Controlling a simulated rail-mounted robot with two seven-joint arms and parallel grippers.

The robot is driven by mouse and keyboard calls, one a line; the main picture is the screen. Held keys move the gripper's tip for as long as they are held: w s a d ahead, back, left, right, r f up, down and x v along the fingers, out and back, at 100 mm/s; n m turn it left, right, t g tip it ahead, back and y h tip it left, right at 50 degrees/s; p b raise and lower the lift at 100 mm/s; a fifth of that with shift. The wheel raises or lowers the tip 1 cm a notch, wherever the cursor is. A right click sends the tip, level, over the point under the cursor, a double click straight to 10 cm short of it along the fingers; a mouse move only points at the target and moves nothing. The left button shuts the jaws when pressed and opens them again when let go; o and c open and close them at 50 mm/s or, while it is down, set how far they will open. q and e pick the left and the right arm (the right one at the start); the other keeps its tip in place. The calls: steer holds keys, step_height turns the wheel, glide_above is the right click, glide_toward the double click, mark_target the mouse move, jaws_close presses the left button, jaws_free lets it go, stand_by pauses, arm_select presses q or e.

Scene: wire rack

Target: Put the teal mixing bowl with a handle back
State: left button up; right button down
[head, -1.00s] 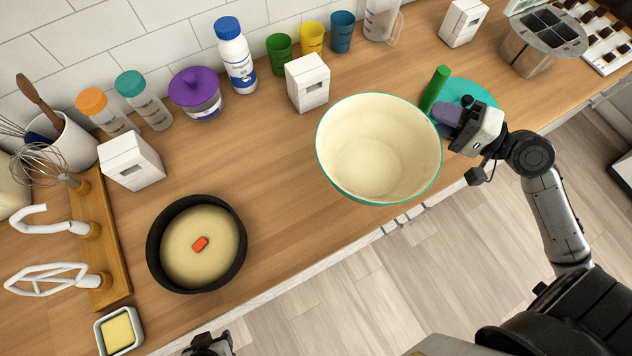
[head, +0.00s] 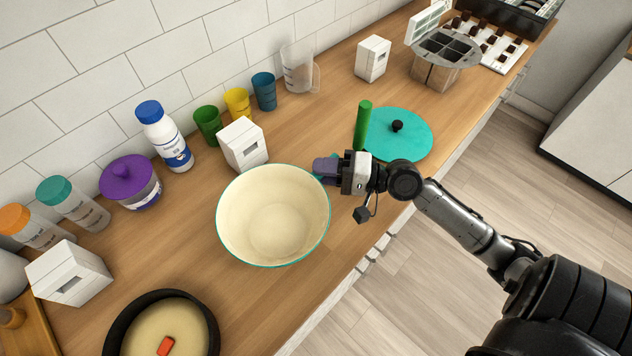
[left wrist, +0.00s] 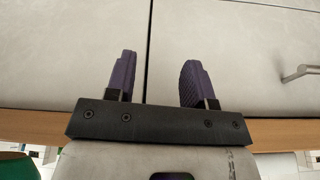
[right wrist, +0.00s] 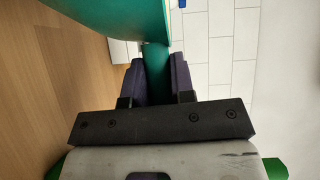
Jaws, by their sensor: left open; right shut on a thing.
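The mixing bowl (head: 273,215), cream inside with a teal rim, is upright over the counter in the head view. My right gripper (head: 328,168) is at its right side, shut on the handle. In the right wrist view, the teal handle (right wrist: 155,62) sits between the purple fingers of my right gripper (right wrist: 158,68), with the bowl's teal outside (right wrist: 110,22) above. The head view does not clearly show whether the bowl's base touches the counter. My left gripper (left wrist: 155,80) is open and empty in front of pale cabinet fronts; it is out of the head view.
A white box (head: 243,143) stands just behind the bowl. A black pan (head: 112,335) is at the lower left. A teal lid (head: 410,130) and green cylinder (head: 363,126) are to the right. Cups and bottles line the wall. Bare counter (head: 185,235) shows left of the bowl.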

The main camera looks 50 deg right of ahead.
steer(key=shift+w+a+f, duration=0.55)
steer(key=shift+f+b, duration=0.95)
steer(key=shift+f, duration=1)
steer(key=c, duration=1.4)
jaws_free()
steer(key=shift+f, duration=0.2)
steer(key=o, duration=0.4)
steer(key=shift+o, duration=0.2)
steer(key=shift+r, duration=0.1)
